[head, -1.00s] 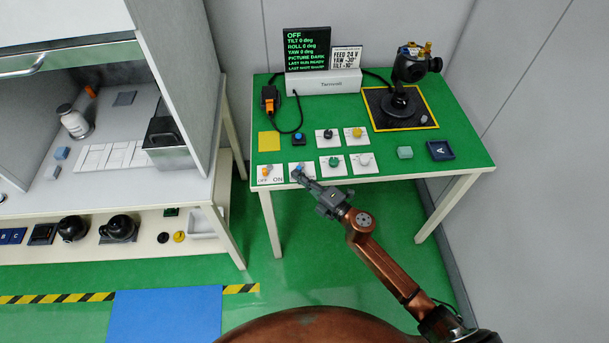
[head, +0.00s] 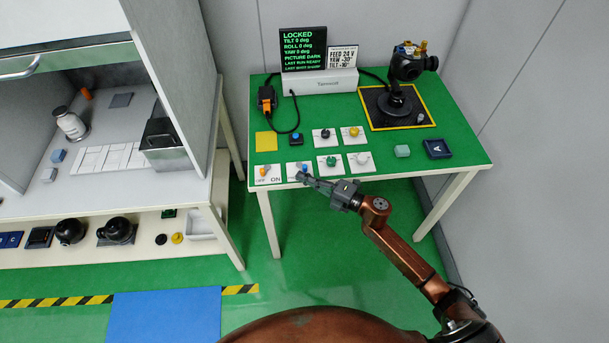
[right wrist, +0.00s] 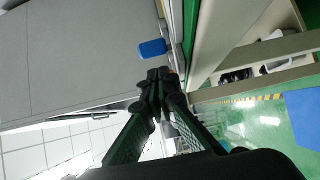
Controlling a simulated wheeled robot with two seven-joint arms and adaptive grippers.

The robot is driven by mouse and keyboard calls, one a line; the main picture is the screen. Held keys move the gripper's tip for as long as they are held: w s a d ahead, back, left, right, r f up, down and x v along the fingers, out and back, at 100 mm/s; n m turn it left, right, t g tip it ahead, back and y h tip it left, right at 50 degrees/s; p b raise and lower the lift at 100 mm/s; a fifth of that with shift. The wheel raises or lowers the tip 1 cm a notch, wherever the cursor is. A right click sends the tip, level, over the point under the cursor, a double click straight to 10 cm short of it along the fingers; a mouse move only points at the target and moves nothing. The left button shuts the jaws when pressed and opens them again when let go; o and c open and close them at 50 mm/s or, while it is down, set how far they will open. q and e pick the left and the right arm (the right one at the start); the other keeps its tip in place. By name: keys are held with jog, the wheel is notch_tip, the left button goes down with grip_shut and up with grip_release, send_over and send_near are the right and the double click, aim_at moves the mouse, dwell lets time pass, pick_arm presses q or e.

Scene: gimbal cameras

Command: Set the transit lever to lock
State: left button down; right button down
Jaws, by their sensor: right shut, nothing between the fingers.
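The transit lever, with a blue knob (head: 304,168), stands on a white plate at the front edge of the green table, right of the OFF/ON switch (head: 264,171). My right gripper (head: 307,179) is shut and empty, its tips close beside the blue knob; whether they touch I cannot tell. In the right wrist view the shut fingertips (right wrist: 160,76) lie just below a blue shape (right wrist: 152,48). The display (head: 303,50) reads LOCKED, with tilt, roll and yaw at 0 deg. The left gripper is not in view.
The gimbal camera (head: 408,62) stands on a black pad at the back right. A cabinet (head: 185,80) stands to the left.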

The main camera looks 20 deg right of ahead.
jog(key=w+d+p+v, duration=0.1)
jog(key=v, duration=0.8)
jog(key=shift+d, duration=0.55)
jog(key=shift+r, duration=0.1)
